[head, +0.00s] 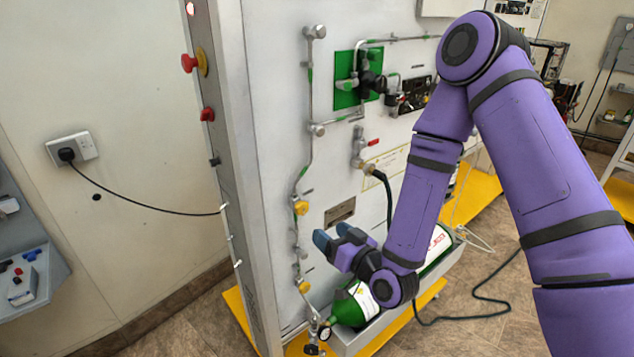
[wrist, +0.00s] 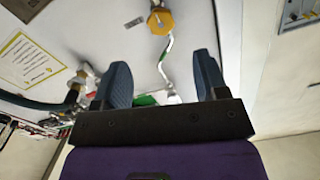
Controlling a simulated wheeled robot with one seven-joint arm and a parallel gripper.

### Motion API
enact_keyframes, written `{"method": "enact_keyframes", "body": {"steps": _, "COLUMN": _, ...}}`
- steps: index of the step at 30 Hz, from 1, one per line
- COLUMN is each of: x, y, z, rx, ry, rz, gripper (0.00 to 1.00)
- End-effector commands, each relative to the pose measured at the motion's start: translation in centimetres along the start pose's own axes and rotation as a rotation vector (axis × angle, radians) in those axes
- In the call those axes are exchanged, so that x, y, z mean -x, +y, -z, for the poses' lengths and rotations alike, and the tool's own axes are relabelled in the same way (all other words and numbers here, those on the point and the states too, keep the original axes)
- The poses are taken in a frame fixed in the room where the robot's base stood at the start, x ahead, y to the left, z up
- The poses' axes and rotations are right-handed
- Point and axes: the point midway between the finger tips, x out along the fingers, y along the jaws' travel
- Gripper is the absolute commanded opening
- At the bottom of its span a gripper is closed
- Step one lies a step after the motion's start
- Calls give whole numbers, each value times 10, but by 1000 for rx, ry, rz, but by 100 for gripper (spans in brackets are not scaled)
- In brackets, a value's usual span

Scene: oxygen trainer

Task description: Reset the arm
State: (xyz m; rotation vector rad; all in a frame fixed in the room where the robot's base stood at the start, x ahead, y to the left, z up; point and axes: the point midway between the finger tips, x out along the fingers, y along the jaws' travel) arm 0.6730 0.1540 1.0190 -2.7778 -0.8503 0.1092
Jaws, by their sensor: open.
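My purple arm reaches in from the right in the head view and bends down in front of the grey panel (head: 275,100). My gripper (head: 338,238) is in front of the panel's lower part, above a green and white gas cylinder (head: 357,303). In the wrist view my gripper (wrist: 163,82) has its two blue fingers apart with nothing between them. Beyond the fingers is the panel face with a yellow fitting (wrist: 160,21) and a metal pipe. I cannot tell how far the fingertips are from the panel.
A pressure gauge (head: 325,334) sits at the cylinder's end. A dark hose (head: 480,317) trails over the floor on the right. A cable (head: 140,206) runs from a wall socket (head: 72,149) to the panel's edge. Red knobs (head: 189,63) stick out from that edge. The cylinder lies in a metal tray (head: 372,335).

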Motion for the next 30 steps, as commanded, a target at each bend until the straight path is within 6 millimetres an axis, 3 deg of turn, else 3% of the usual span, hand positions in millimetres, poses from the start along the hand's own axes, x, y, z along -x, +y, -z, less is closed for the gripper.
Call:
{"method": "enact_keyframes", "body": {"steps": 7, "x": -7, "y": 6, "z": 18, "rx": 64, "ry": -70, "rz": -1, "gripper": 67}}
{"method": "enact_keyframes", "body": {"steps": 17, "x": -7, "y": 31, "z": 71, "rx": 212, "ry": -291, "rz": -68, "gripper": 67}}
{"method": "enact_keyframes", "body": {"steps": 23, "x": 8, "y": 46, "z": 109, "rx": 267, "ry": -414, "rz": -148, "gripper": 67}}
{"method": "enact_keyframes", "body": {"steps": 30, "x": 40, "y": 59, "z": 158, "rx": 293, "ry": -548, "rz": -265, "gripper": 67}}
